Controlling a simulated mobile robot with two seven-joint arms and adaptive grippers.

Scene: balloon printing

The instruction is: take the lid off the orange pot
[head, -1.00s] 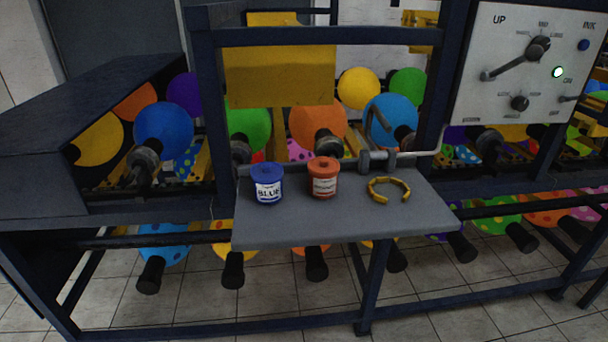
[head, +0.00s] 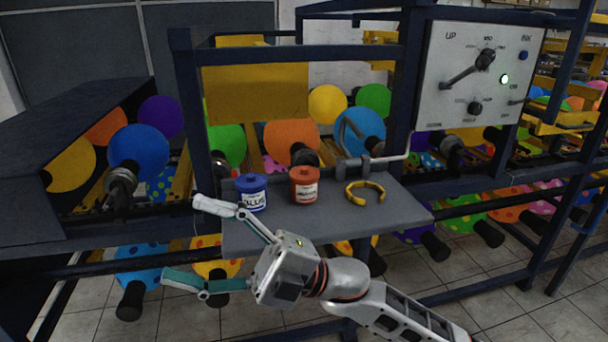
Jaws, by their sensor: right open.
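The orange pot (head: 304,190) stands upright on the grey shelf (head: 340,217), with its orange lid (head: 304,173) on top. My right gripper (head: 203,243) is in front of the shelf, pointing left. Its fingers are spread wide and nothing is between them. The gripper is apart from the orange pot. My left gripper does not show.
A yellow ring (head: 365,193) lies on the shelf right of the orange pot. A bent metal handle (head: 378,161) runs along the shelf's back. Dark frame posts flank the shelf. A control panel (head: 477,77) is at the upper right. Balloons fill the machine behind and below.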

